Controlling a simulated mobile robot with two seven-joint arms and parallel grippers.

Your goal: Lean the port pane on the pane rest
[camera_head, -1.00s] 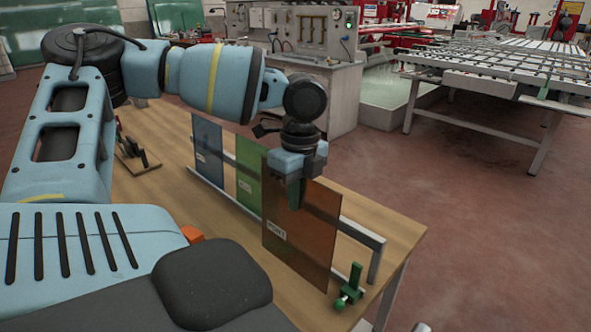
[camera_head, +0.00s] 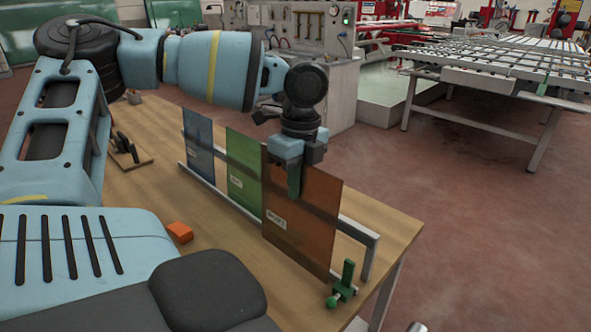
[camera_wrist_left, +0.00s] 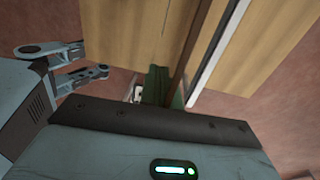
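The orange-brown port pane (camera_head: 310,215) stands nearly upright at the near end of a row of panes, its label on the lower left. My left gripper (camera_head: 293,190) is over its top edge, fingers on both faces, and appears shut on it. In the left wrist view the pane (camera_wrist_left: 190,52) is a thin brown strip beside a green finger (camera_wrist_left: 155,85). The pane rest appears to be the pale metal rail frame (camera_head: 357,232) along the table, partly hidden behind the panes. Whether the pane's bottom edge touches the table is unclear. My right gripper is out of view.
A blue pane (camera_head: 198,145) and a green pane (camera_head: 243,172) stand farther along the rail. A green clamp-like fixture (camera_head: 345,283) stands near the table's near right corner. An orange block (camera_head: 179,232) and a dark fixture (camera_head: 128,152) sit on the wooden table (camera_head: 400,226).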

